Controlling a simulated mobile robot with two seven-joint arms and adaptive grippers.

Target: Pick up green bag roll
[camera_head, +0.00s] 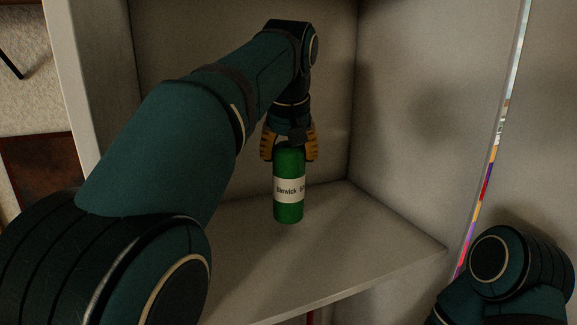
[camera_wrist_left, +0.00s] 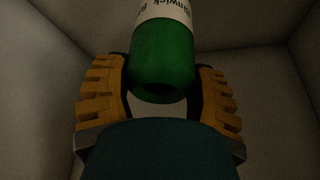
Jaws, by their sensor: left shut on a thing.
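The green bag roll (camera_head: 289,212) is an upright green cylinder with a white printed label, in the shelf compartment in the head view. My left gripper (camera_head: 289,150) comes down from above, with its orange-brown fingers on both sides of the roll's top, shut on it. In the left wrist view the roll (camera_wrist_left: 163,60) lies between the two ridged fingers of the left gripper (camera_wrist_left: 163,92), with its hollow end toward the camera. I cannot tell whether the roll's bottom touches the shelf. My right gripper is out of view; only part of the right arm shows at lower right.
The pale shelf compartment (camera_head: 400,245) has a floor, a back wall and side walls close around my left arm. Its floor is bare to the right of the roll. A narrow bright multicoloured strip (camera_head: 490,165) runs along the right wall's edge.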

